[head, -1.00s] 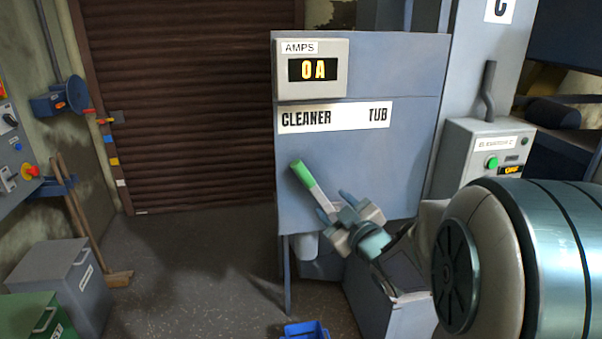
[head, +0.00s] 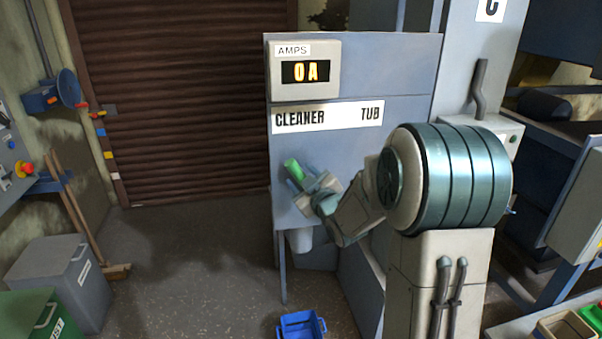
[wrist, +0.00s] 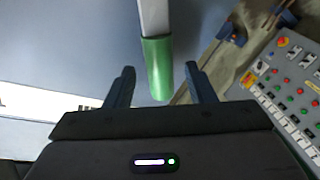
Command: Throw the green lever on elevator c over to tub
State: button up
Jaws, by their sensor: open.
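The green lever (head: 293,170) is on the front of the blue-grey elevator panel (head: 350,145). It leans up and left, toward the CLEANER end of the label (head: 328,117); TUB is at the label's right end. My gripper (head: 311,187) is at the lever, with my arm covering the lower part of it. In the wrist view my gripper (wrist: 160,88) is open, and the lever's green grip (wrist: 158,68) hangs between the two fingers with gaps on both sides. The lever's pale shaft (wrist: 154,18) runs up out of the picture.
An ammeter (head: 306,70) above the label reads 0 A. A blue bin (head: 301,326) stands on the floor below. A grey box (head: 60,275) and broom (head: 85,225) are at the left. The floor before the brown shutter (head: 180,100) is clear.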

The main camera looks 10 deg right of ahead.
jog(key=shift+w+a, duration=0.15)
jog(key=shift+w, duration=0.35)
grip_shut()
